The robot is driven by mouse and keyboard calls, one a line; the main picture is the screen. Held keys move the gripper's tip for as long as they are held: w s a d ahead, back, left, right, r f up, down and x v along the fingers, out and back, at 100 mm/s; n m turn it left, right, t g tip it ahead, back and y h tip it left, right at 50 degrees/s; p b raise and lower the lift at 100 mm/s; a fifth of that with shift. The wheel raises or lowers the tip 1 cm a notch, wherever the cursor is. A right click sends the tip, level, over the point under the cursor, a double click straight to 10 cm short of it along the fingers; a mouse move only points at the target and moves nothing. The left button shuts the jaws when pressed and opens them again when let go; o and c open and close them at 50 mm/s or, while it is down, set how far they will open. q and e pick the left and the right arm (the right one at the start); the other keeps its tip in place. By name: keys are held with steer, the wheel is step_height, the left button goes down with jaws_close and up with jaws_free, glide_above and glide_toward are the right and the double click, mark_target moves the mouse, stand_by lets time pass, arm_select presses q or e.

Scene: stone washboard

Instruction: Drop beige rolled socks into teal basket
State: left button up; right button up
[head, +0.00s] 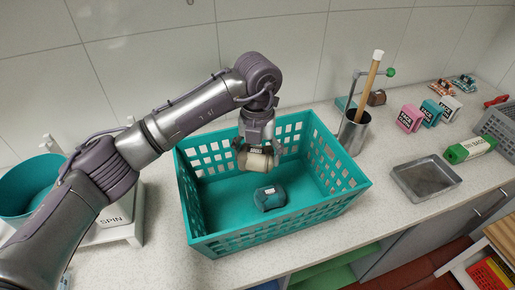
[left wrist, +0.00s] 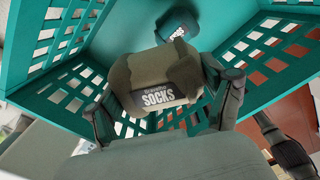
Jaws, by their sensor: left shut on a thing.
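The beige rolled socks (head: 257,160) are held in my left gripper (head: 256,150), which is shut on them over the teal basket. In the left wrist view the socks (left wrist: 158,80) show a dark label reading "SOCKS", with a finger of the left gripper (left wrist: 165,105) on each side. The teal basket (head: 290,232) stands on the counter with its top open, and its perforated walls (left wrist: 270,60) surround the socks in the wrist view. A dark teal roll (head: 270,198) lies on the basket floor, below and apart from the held socks.
A metal cup with a wooden stick (head: 354,132) stands right of the basket. A shallow metal tray (head: 425,178), a green box (head: 468,150) and small pink, teal and white boxes (head: 410,118) are farther right. A teal tub (head: 28,185) stands at the left.

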mark_target(257, 152)
arm_select(q)
steer(key=shift+s+f, duration=0.1)
steer(key=shift+f, duration=0.1)
steer(key=o, duration=1.1)
steer(key=shift+o, duration=1.7)
steer(key=shift+r, duration=0.2)
step_height(257, 152, up, 12)
steer(key=shift+f, duration=0.2)
arm_select(e)
steer(key=shift+w+a+f, duration=0.1)
steer(key=shift+w, duration=0.6)
